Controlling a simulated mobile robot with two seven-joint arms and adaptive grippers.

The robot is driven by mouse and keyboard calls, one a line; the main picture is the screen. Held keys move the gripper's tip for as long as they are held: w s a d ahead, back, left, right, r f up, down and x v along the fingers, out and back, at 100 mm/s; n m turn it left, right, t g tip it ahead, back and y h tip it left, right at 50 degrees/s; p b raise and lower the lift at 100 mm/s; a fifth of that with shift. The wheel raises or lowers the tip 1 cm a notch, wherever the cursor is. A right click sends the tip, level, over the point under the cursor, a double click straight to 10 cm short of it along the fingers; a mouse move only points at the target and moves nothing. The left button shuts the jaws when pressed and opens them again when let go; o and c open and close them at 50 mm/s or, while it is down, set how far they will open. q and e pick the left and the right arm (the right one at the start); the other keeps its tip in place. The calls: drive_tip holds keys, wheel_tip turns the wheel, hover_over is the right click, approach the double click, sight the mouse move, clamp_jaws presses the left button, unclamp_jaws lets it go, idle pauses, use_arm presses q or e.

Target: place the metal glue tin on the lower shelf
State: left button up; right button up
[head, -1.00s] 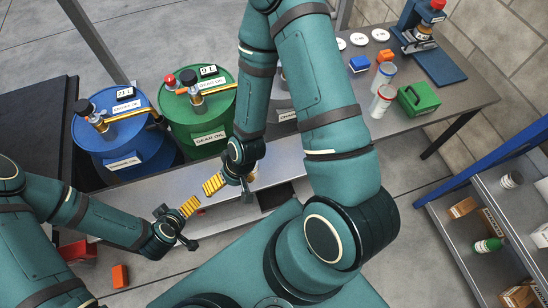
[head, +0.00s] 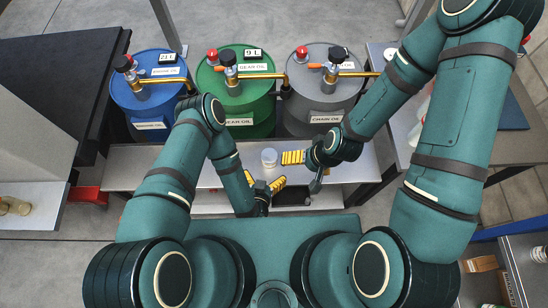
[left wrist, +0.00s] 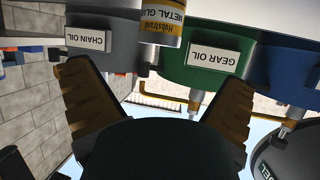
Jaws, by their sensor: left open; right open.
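The metal glue tin (head: 269,158), pale-topped, stands on the grey ledge in front of the drums.
Blue (head: 149,100), green (head: 247,108) and grey (head: 318,108) drums with taps stand behind the ledge (head: 225,172). A shelf unit (head: 527,250) holding boxes is at the lower right. A pale shelf (head: 40,195) with jars is at the left edge.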

sight(269, 157)
use_arm(q)
drive_tip(key=b+x, duration=0.1)
drive_tip(key=x, duration=0.5)
drive_tip(key=shift+b+x, duration=0.9)
drive_tip(key=shift+x, duration=1.75)
drive_tip(key=shift+r, duration=0.2)
drive_tip(key=c, duration=1.4)
